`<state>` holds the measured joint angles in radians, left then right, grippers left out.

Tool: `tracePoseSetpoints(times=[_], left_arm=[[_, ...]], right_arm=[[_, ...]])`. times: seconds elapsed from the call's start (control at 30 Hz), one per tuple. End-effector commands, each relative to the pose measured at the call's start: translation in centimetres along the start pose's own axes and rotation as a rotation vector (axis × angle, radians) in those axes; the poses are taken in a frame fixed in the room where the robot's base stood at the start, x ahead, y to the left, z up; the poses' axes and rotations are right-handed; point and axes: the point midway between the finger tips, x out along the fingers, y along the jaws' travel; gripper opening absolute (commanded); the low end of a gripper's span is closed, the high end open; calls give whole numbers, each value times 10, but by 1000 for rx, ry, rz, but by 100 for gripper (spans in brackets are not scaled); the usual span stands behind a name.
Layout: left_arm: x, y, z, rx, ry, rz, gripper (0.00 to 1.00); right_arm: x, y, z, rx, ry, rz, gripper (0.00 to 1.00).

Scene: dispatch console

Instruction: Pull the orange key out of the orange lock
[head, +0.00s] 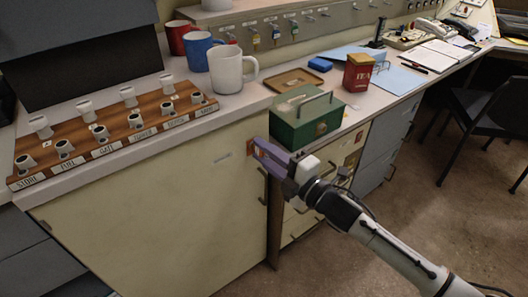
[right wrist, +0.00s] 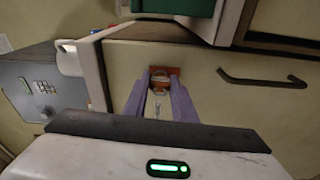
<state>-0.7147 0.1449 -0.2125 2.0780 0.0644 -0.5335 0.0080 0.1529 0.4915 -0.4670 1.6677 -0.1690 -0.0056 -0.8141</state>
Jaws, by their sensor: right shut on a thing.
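The orange lock (right wrist: 163,70) is a small orange plate on the pale cabinet front. In the head view, the orange lock (head: 250,147) shows just beyond my fingertips, below the green box. My right gripper (head: 262,151) has purple fingers pointing at the lock. In the right wrist view, my right gripper (right wrist: 159,92) is shut on the orange key (right wrist: 160,87), a small piece between the fingertips right at the lock. The fingers hide most of the key, and I cannot tell how deep it sits. My left gripper is not in view.
A green box (head: 306,122) stands on the counter above the lock. A black drawer handle (right wrist: 262,80) juts out right of the lock in the wrist view. A wooden switch board (head: 115,130) and mugs (head: 229,68) stand at left. The floor at right is open.

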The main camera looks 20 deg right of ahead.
Motion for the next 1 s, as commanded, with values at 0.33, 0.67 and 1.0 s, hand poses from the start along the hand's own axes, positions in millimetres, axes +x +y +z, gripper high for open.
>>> tracePoseSetpoints(times=[0.33, 0.67, 1.0], left_arm=[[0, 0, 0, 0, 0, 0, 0], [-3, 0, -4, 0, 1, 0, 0], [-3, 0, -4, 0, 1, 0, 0]], right_arm=[[0, 0, 0, 0, 0, 0, 0], [-6, 1, -1, -1, 0, 1, 0], [-7, 0, -1, 0, 0, 1, 0]])
